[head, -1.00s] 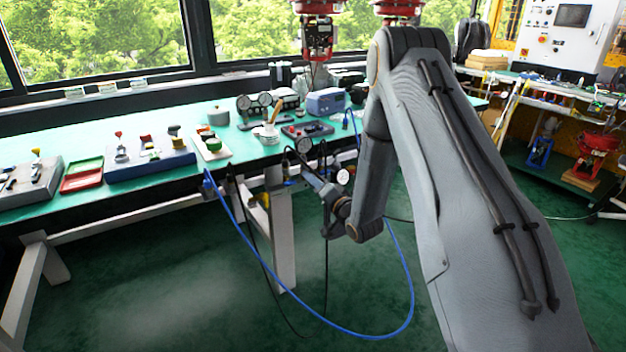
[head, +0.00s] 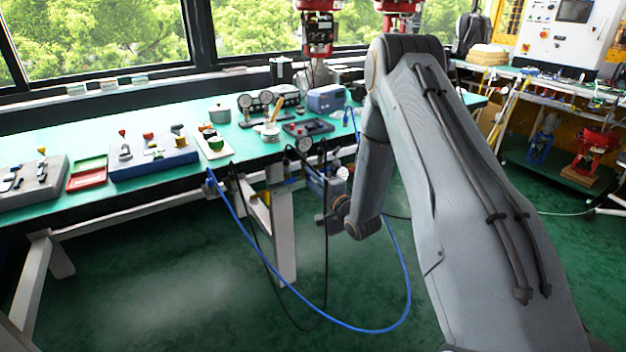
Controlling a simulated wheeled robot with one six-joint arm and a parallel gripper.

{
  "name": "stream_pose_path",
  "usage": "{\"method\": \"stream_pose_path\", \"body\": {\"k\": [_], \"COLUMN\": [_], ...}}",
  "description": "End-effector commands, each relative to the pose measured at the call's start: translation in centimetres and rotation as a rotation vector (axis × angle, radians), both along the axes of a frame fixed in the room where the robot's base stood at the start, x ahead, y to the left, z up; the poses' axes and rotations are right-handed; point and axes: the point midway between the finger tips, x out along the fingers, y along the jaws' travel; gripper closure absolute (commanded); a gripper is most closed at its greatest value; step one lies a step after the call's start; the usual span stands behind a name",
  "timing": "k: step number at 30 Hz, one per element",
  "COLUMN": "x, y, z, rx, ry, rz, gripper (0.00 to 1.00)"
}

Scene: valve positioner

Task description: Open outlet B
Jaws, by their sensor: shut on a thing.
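My gripper (head: 323,190) is at the end of my bent arm, in front of the bench's front edge in the head view. It is small and dark, and its fingertips are hard to make out. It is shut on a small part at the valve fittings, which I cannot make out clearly. The label and position of outlet B cannot be read, and my forearm and wrist hide part of that area.
A blue hose (head: 240,232) and a black cable hang in loops below the green bench (head: 75,226). Trays, a blue block (head: 153,160) with knobs, and gauges (head: 255,104) stand on the bench. The green floor at the left is open.

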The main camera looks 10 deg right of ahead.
Motion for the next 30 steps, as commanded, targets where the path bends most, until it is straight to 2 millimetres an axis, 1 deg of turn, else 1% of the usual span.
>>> {"method": "stream_pose_path", "body": {"k": [13,14,15,25,28,30], "x": [0.0,0.0,0.0,-0.3,-1.2,-2.3], "y": [-0.1,-0.1,-0.1,-0.1,-0.4,-0.8], "z": [-0.1,-0.1,-0.1,0.0,0.0,-0.1], "rx": [0.010,0.010,0.009,0.008,0.009,0.009], "ry": [0.005,0.005,0.005,0.004,0.004,0.006], "rz": [-0.002,-0.002,-0.002,0.000,0.000,-0.001], "gripper": [0.91,0.65,0.61,0.61,0.61,0.61]}}
